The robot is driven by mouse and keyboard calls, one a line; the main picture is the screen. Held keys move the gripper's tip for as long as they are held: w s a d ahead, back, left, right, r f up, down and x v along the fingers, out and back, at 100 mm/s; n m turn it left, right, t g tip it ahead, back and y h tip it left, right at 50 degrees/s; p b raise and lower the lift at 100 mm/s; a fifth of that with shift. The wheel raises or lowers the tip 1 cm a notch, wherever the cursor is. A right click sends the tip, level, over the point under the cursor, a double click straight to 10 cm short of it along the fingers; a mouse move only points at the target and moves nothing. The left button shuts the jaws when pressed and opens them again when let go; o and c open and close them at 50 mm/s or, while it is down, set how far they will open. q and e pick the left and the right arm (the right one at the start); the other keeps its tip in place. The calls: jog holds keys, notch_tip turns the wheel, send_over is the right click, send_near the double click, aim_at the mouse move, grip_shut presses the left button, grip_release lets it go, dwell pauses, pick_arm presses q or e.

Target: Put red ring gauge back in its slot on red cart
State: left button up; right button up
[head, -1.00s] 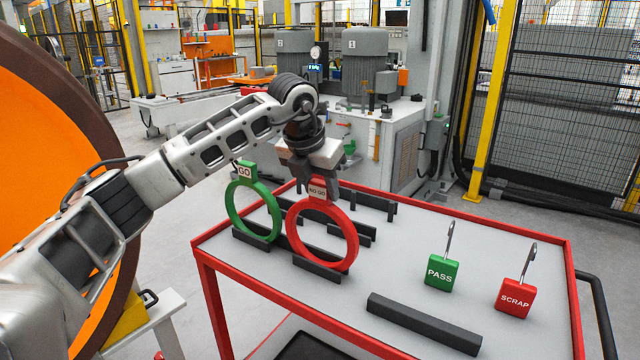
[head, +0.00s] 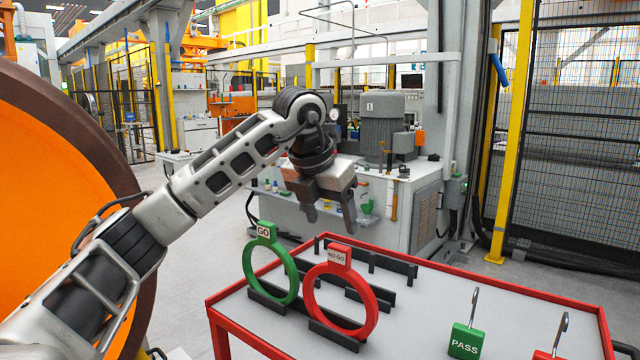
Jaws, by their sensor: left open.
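The red ring gauge (head: 370,313), with a tab marked NO GO, stands upright in a dark slotted holder (head: 334,335) on the red cart (head: 420,324). The green ring gauge (head: 246,266), marked GO, stands upright to its left in a similar holder. My left gripper (head: 331,219) is open and empty, above and apart from the red ring's tab, with its fingers pointing down. My right gripper is not in view.
A green PASS tag (head: 466,340) and a red SCRAP tag (head: 548,355) stand at the cart's right. A large orange wheel (head: 50,200) is close on the left. A grey machine (head: 412,210) stands behind the cart. The cart top between the red ring and the tags is clear.

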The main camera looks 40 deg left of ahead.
pick_arm(q)
jog(key=v, duration=0.7)
jog(key=shift+r, duration=0.2)
jog(key=shift+d+f, duration=0.1)
